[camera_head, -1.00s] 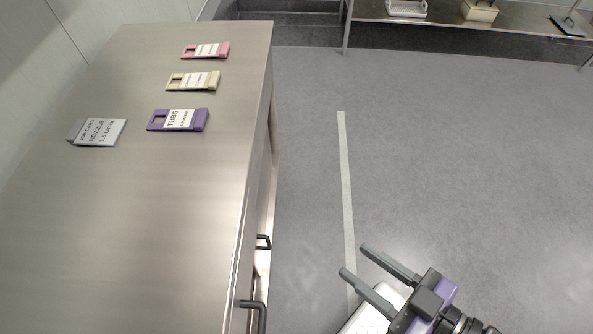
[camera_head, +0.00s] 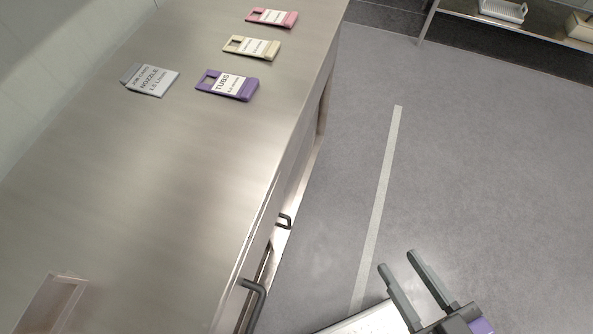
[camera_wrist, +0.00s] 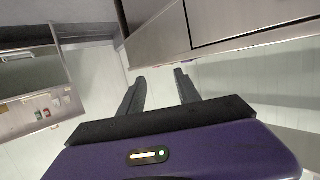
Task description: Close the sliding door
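My gripper (camera_head: 397,260) is open and empty, to the right of the cabinet and apart from both handles. Its two fingers also show in the wrist view (camera_wrist: 160,76), with nothing between them.
On the steel top (camera_head: 150,190) lie a purple tag (camera_head: 228,85), a yellow tag (camera_head: 251,47), a pink tag (camera_head: 272,17) and a grey tag (camera_head: 150,79). A clear container (camera_head: 55,300) is at the near left. A shelf (camera_head: 475,22) stands far back. The floor (camera_head: 480,150) is clear.

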